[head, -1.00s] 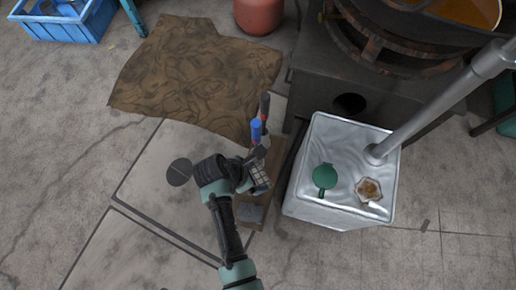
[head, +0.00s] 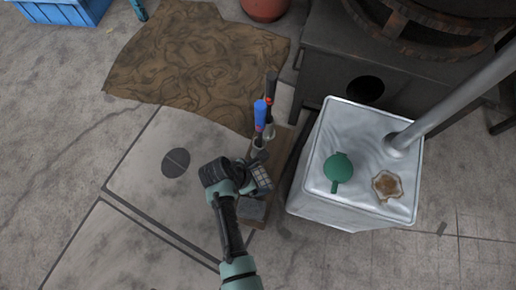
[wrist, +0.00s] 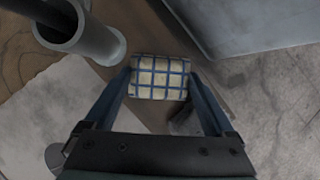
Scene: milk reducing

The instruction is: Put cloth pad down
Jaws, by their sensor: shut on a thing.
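The cloth pad (wrist: 160,78) is cream with a blue checked pattern. In the wrist view it sits between the two fingers of my gripper (wrist: 160,90), which is shut on it. In the head view the pad (head: 262,177) shows at the end of my gripper (head: 256,168), over or just above a narrow wooden board (head: 257,222). I cannot tell whether the pad touches the board.
A grey cup (wrist: 92,30) holding a dark handle stands close to the left finger; in the head view bottle-like tools (head: 260,112) stand there. A grey block (head: 252,210) lies on the board. A metal box (head: 360,160) with a green object (head: 338,168) stands right.

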